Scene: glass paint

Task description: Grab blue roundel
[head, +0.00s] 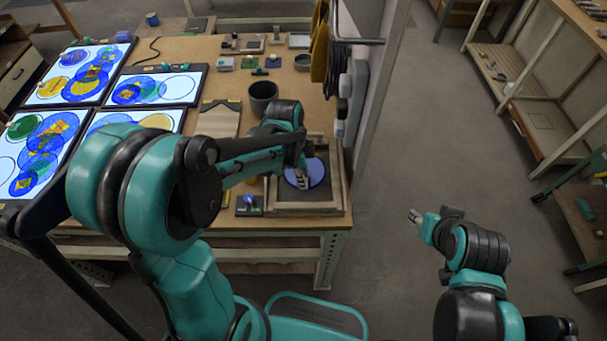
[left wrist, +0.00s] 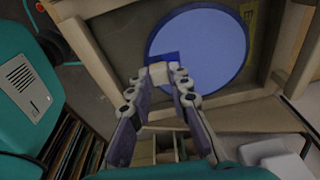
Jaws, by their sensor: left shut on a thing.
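The blue roundel (head: 317,172) is a flat disc at the wooden tray (head: 306,209) on the table's right corner. In the left wrist view the roundel (left wrist: 212,45) shows as a large pale blue disc with a darker rim. My left gripper (head: 302,183) reaches down to the disc's near-left part. In the left wrist view its fingertips (left wrist: 160,75) come together at the disc's edge, shut on it, and hide a bit of that edge. Whether the disc is clear of the tray floor cannot be told. My right gripper (head: 415,216) is off the table over the floor; its jaws are too small to read.
Light panels (head: 150,88) with coloured discs lie on the table's left. A dark cup (head: 262,96) stands behind the tray. A post with hanging yellow cloth (head: 320,45) rises close behind the tray's right side.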

